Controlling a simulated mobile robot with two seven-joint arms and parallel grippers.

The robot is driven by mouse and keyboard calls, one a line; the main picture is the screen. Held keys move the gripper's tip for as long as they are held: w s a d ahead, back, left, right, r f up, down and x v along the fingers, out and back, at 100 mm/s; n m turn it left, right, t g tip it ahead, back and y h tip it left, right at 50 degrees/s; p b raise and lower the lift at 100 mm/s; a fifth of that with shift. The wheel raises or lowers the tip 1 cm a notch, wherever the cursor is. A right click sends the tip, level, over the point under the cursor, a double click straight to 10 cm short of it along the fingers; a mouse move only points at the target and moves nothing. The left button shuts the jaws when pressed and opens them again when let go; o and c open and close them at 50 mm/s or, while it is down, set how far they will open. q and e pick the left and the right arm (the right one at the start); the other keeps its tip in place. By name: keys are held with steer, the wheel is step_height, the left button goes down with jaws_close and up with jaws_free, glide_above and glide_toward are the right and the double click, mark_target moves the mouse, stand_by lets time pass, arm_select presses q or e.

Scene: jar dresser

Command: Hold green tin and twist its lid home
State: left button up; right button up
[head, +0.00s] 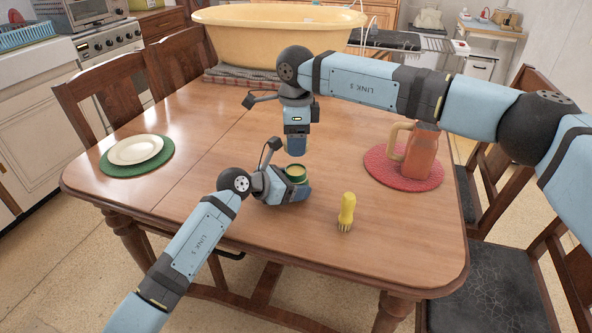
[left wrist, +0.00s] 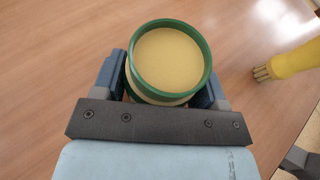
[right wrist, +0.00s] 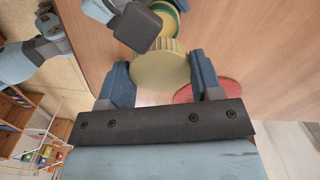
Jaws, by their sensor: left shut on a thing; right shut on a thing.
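The green tin (head: 297,172) stands upright above or on the table. In the left wrist view the tin (left wrist: 173,58) has a green rim and a cream inside, with no lid on it. My left gripper (head: 296,190) is shut around its side. My right gripper (head: 297,152) points down just above the tin, apart from it. It is shut on a cream lid with a ribbed edge (right wrist: 160,68), seen in the right wrist view. The fingers hide the lid in the head view. Part of the tin (right wrist: 168,10) shows beyond the lid.
A yellow brush (head: 347,212) stands right of the tin. An orange jug (head: 420,155) sits on a red mat (head: 378,168) at the right. A white plate (head: 136,150) lies on a green mat at the left. A large yellow tub (head: 270,40) is at the back.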

mark_target(295, 172)
steer(key=shift+f, duration=2.2)
steer(key=shift+s+f, duration=0.1)
steer(key=shift+f, duration=0.8)
arm_select(q)
steer(key=shift+d+r, duration=0.1)
arm_select(e)
steer(key=shift+a+f, duration=0.1)
steer(key=shift+f, duration=0.15)
